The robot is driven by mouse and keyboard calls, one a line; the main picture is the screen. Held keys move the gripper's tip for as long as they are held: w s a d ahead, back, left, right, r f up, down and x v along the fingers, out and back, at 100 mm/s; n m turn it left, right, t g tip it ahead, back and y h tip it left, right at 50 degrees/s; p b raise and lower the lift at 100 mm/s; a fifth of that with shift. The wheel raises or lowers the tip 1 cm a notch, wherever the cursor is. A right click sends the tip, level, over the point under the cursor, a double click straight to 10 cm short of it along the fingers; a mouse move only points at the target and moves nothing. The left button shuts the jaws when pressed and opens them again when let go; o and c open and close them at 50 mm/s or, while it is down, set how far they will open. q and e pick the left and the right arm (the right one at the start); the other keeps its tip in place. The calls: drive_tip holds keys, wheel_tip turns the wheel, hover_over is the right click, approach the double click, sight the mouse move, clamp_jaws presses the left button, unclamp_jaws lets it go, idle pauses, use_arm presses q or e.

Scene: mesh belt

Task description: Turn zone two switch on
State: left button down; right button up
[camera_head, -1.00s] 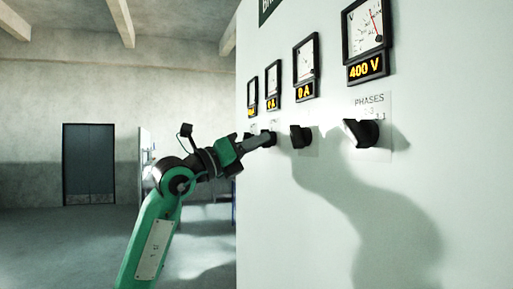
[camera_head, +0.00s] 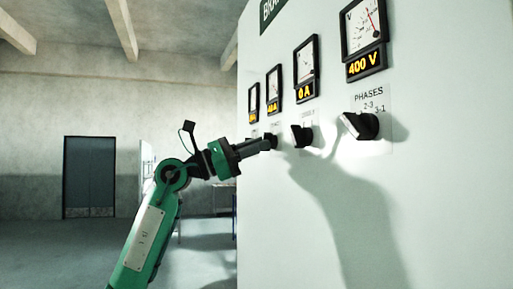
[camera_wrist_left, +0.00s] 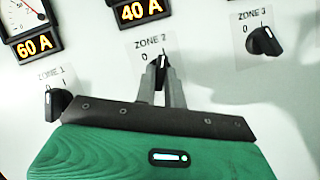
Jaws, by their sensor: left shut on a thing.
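The zone two switch is a black knob (camera_wrist_left: 162,64) under the label "ZONE 2" in the left wrist view. Its white mark points roughly upward, to the right of the "0". My left gripper (camera_wrist_left: 161,84) has one grey finger on each side of it and is shut on it. In the head view my left gripper (camera_head: 265,144) reaches the panel at this knob and partly hides it. The zone two display (camera_wrist_left: 141,11) reads 40 A. My right gripper is not in view.
The zone one knob (camera_wrist_left: 58,103) is left of the fingers, with a 60 A display (camera_wrist_left: 35,45) above. The zone three knob (camera_wrist_left: 264,42) is to the right, under a 0 A display (camera_head: 306,92). The larger phases knob (camera_head: 362,126) is further right on the white panel (camera_head: 450,190).

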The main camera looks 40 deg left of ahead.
use_arm(q)
drive_tip(key=shift+m, duration=0.6)
drive_tip(key=c, duration=1.5)
unclamp_jaws()
drive_tip(key=b+v, duration=0.7)
drive_tip(key=v, duration=0.6)
drive_tip(key=shift+s+a+b, duration=0.2)
drive_tip(key=shift+a+b, duration=0.2)
drive_tip(key=shift+a, duration=0.05)
